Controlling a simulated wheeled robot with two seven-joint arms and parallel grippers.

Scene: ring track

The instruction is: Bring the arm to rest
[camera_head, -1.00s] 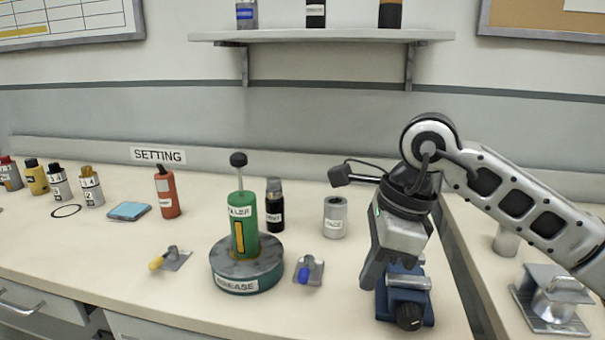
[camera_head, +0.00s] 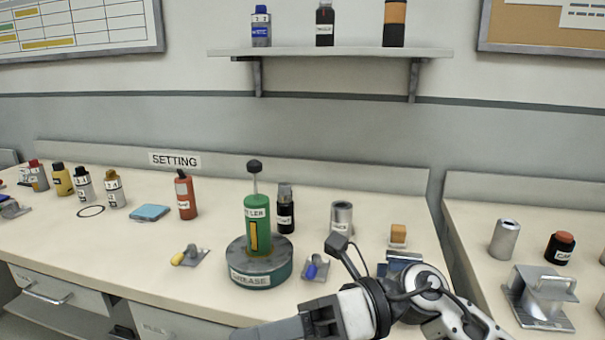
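My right arm comes in from the bottom right, bent at a silver joint. Its dark gripper (camera_head: 262,333) points left along the bottom edge, in front of the bench's front edge. The fingertips are at or below the picture's bottom edge, so I cannot tell whether it is open or shut. My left gripper is not in view. The arm partly hides a blue device (camera_head: 400,262) on the bench. A green cylinder (camera_head: 259,225) stands upright on a round base labelled GREASE (camera_head: 262,270), apart from the gripper.
On the bench (camera_head: 120,235) stand a red bottle (camera_head: 186,197), a black bottle (camera_head: 285,212), a grey can (camera_head: 341,218) and an orange block (camera_head: 398,234). A side bench (camera_head: 480,225) at right holds a metal bracket (camera_head: 541,296).

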